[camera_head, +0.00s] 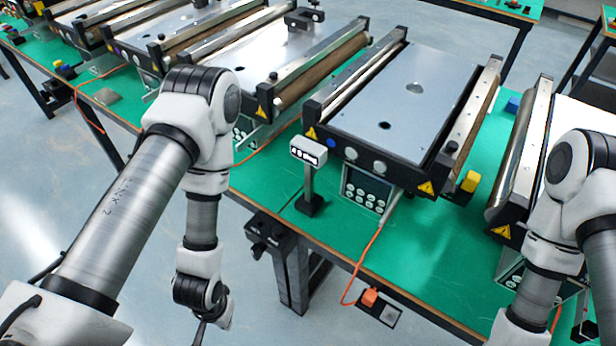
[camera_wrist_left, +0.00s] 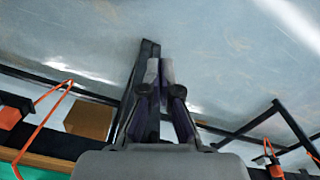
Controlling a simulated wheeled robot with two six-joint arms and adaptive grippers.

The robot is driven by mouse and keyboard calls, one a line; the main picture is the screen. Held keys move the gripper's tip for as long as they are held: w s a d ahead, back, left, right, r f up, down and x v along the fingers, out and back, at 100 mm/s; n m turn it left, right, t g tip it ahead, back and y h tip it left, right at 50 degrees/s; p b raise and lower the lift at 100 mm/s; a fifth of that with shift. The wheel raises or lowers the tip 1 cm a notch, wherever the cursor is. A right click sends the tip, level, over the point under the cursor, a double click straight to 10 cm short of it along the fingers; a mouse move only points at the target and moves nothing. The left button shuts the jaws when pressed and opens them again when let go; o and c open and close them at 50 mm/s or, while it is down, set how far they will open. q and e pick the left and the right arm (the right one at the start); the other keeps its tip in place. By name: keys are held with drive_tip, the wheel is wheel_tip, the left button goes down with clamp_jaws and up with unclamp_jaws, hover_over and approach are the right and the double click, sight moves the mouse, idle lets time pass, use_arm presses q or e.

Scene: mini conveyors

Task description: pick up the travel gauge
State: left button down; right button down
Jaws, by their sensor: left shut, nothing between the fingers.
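I cannot tell for sure which thing is the travel gauge. A small white readout box (camera_head: 308,151) on a post with a black foot stands on the green bench top, in front of the middle conveyor. My left gripper (camera_wrist_left: 160,75) is shut and empty, its fingers together over the floor beyond the bench edge. In the head view only its top shows at the bottom edge, below and left of the readout box. My right arm comes in at the right, but its gripper is out of the picture.
The middle conveyor (camera_head: 409,90) with its keypad panel (camera_head: 366,189) stands behind the readout box. An orange cable hangs over the bench's front edge to an orange plug (camera_head: 369,297). The green top (camera_head: 420,260) is clear at front right. A brown box (camera_wrist_left: 88,118) shows in the wrist view.

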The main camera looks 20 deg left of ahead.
sight(304, 158)
idle(0.4)
